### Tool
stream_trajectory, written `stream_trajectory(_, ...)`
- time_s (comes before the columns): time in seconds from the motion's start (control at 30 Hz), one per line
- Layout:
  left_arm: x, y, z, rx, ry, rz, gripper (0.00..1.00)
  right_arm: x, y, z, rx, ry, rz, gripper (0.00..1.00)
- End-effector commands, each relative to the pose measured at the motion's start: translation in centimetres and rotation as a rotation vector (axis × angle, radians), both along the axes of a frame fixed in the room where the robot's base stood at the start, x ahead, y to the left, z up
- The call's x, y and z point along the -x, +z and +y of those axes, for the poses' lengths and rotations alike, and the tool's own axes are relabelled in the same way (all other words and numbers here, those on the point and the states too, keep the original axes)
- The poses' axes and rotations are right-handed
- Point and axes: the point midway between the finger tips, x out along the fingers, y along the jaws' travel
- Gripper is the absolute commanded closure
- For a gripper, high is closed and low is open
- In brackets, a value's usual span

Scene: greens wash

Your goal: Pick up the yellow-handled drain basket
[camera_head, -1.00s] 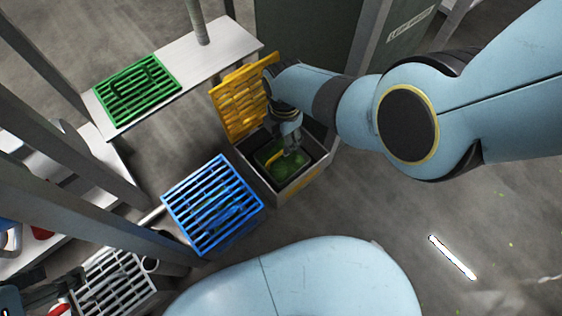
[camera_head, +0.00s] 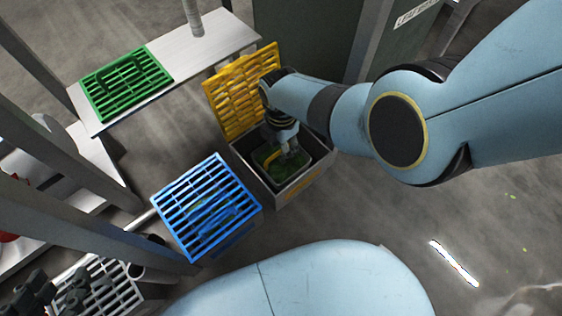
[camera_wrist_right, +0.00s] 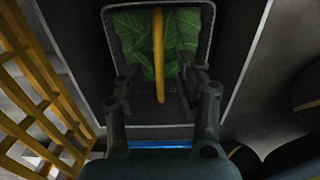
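The drain basket (camera_wrist_right: 118,42) is dark, with green leaves inside and a yellow handle (camera_wrist_right: 158,62) arching over it. It sits inside the open box (camera_head: 311,183) below the raised yellow lid grid. My right gripper (camera_wrist_right: 160,82) points down into the box, its two fingers apart on either side of the handle, not closed on it. In the head view my right gripper (camera_head: 288,152) hides part of the basket. My left gripper (camera_head: 62,289) is at the bottom left corner, over a grey grate; its dark fingers look apart and empty.
The yellow grid lid (camera_head: 238,95) stands upright at the box's back left. A blue grid (camera_head: 205,205) covers a neighbouring box. A green grid (camera_head: 126,83) lies on a pale shelf (camera_head: 215,40). Grey posts stand at the left. The floor at the right is clear.

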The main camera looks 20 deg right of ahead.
Motion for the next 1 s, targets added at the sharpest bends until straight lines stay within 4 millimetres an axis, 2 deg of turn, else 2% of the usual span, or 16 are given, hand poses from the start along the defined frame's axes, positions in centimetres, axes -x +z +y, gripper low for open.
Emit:
stream_trajectory(0.37, 0.3, -0.05, -0.1, 0.003, -0.005, -0.047, 0.6, -0.07, -0.42, -0.04, 0.001, 0.0, -0.001, 0.62)
stream_trajectory(0.67, 0.3, -0.06, -0.1, 0.003, -0.005, -0.046, 0.6, -0.03, -0.44, -0.04, 0.001, 0.0, -0.001, 0.99)
stream_trajectory(1.0, 0.3, -0.06, -0.1, 0.003, -0.005, -0.046, 0.6, 0.0, -0.46, -0.04, 0.001, 0.0, 0.0, 1.0)
